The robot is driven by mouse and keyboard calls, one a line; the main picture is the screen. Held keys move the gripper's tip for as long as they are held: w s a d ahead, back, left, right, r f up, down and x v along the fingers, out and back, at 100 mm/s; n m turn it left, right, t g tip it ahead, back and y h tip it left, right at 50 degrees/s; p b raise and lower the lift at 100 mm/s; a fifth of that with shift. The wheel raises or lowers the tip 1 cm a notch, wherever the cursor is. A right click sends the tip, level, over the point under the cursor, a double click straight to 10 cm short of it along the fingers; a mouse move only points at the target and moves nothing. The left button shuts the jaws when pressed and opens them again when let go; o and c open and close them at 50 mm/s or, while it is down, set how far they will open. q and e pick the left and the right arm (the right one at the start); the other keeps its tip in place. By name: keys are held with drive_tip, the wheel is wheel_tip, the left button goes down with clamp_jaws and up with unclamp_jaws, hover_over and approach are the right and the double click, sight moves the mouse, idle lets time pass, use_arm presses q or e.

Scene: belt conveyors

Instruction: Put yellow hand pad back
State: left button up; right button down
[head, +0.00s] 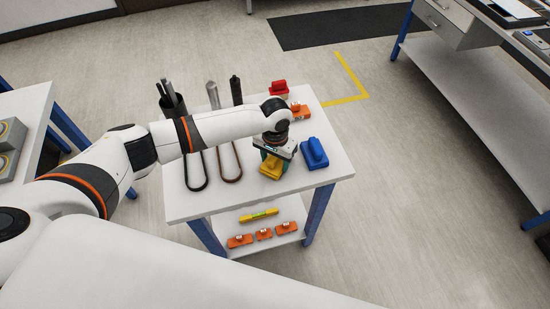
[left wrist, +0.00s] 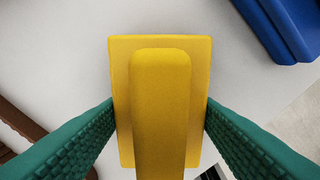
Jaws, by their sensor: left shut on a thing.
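The yellow hand pad (head: 271,167) is at the front right of the small white table (head: 245,192), under my left gripper (head: 274,158). In the left wrist view the yellow hand pad (left wrist: 160,100) fills the middle, a flat plate with a raised handle. My left gripper's green textured fingers (left wrist: 157,135) are shut on it, one on each side. The white tabletop shows close around the pad; I cannot tell whether the pad touches it. My right gripper is not in view.
A blue hand pad (head: 314,154) stands just right of the gripper, and a red one (head: 279,89) at the back. An orange clamp-like item (head: 299,111) lies near it. The lower shelf holds a yellow level (head: 259,215) and orange items (head: 264,234).

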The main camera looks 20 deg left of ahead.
use_arm(q)
drive_tip(key=shift+f, duration=0.15)
drive_tip(key=o, duration=1)
drive_tip(key=shift+c, duration=0.2)
wheel_tip(320, 180, up, 12)
drive_tip(key=shift+r+b, duration=0.2)
drive_tip(key=shift+b, duration=0.85)
